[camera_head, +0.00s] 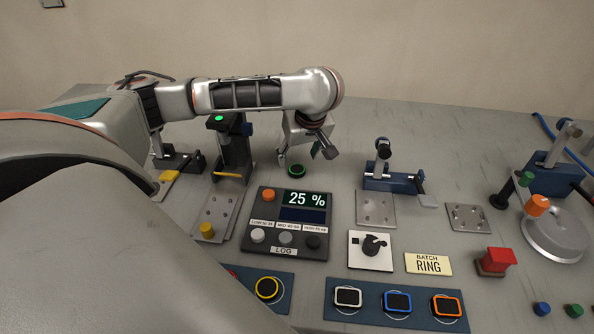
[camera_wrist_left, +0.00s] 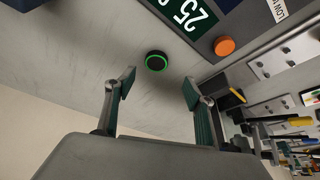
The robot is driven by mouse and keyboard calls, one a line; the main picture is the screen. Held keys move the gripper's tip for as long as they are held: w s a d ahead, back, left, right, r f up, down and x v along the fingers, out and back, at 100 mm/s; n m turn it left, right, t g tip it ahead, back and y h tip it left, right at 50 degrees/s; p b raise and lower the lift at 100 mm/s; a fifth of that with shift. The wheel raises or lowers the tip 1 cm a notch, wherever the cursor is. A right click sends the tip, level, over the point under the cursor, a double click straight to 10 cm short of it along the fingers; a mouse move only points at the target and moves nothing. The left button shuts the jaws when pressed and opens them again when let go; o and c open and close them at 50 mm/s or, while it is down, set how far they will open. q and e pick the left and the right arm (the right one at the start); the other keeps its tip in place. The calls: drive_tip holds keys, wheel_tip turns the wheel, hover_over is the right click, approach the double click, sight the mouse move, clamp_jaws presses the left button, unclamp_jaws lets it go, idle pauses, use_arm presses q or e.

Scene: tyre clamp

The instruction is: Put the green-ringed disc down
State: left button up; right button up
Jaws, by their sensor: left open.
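The green-ringed disc (camera_head: 297,170) is small and black with a bright green ring on top. It lies flat on the grey table, behind the panel reading 25 %. It also shows in the left wrist view (camera_wrist_left: 156,61), beyond the fingertips and apart from them. My left gripper (camera_head: 302,156) is above and close to the disc in the head view. In the left wrist view its two fingers (camera_wrist_left: 158,86) are spread wide with nothing between them. My right gripper is not in view.
The display panel (camera_head: 283,242) stands in front of the disc. A black stand with a green light (camera_head: 230,155) is at its left, and a blue toggle clamp (camera_head: 392,182) at its right.

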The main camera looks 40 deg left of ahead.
sight(297, 169)
use_arm(q)
drive_tip(key=x, duration=0.2)
drive_tip(key=shift+a+f, duration=0.1)
drive_tip(key=shift+f, duration=0.15)
drive_tip(key=x, duration=0.2)
drive_tip(key=w+x, duration=0.1)
drive_tip(key=x, duration=0.2)
drive_tip(key=c, duration=1.2)
drive_tip(key=shift+o, duration=0.2)
